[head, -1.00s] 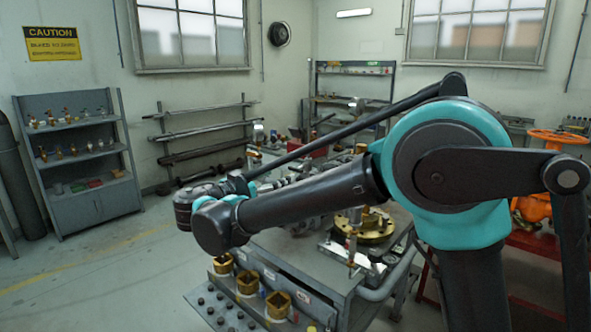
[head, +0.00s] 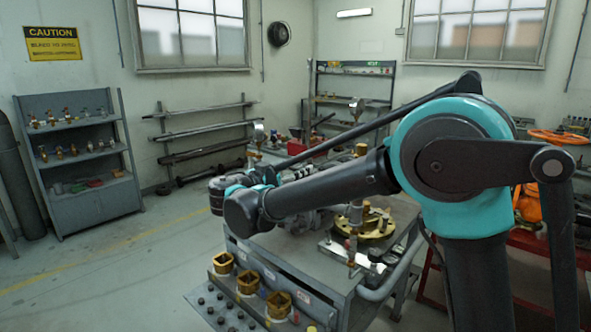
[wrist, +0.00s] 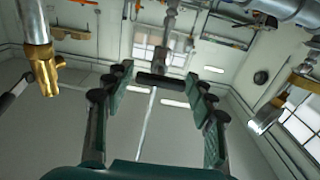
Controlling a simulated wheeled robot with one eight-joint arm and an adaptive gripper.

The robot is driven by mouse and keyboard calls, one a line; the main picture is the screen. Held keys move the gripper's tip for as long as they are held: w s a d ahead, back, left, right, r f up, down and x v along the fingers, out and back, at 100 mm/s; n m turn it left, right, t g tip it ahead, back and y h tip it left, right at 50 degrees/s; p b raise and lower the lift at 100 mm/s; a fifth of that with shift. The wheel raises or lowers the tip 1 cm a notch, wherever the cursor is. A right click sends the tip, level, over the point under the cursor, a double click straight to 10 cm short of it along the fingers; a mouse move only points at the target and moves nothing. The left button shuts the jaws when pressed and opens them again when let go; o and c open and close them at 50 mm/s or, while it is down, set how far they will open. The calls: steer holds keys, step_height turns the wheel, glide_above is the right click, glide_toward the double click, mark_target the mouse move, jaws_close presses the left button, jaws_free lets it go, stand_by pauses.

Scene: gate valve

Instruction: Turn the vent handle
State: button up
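In the wrist view a short dark bar handle (wrist: 160,81) sits across the lower end of a grey metal stem (wrist: 168,40). I take it to be the vent handle. My gripper (wrist: 159,76) is open, with one dark green and black finger on each side of the bar. The bar lies between the fingertips in the picture, with a gap on both sides. I cannot tell how far beyond the tips it is. In the head view my forearm hides my fingers, and I cannot make out the handle there.
A grey workbench (head: 310,262) carries a brass flange (head: 372,228) and piping. Square brass pieces (head: 247,281) stand along its front. An orange handwheel (head: 558,137) is at right. In the wrist view, a pipe with a brass fitting (wrist: 46,75) hangs left of my gripper. Floor at left is clear.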

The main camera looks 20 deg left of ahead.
steer(key=c, duration=0.8)
steer(key=shift+n, duration=0.4)
steer(key=n, duration=0.3)
steer(key=shift+a, duration=0.1)
steer(key=n, duration=0.9)
steer(key=shift+a+f, duration=0.1)
steer(key=shift+w+f+n, duration=0.1)
steer(key=shift+n, duration=1.8)
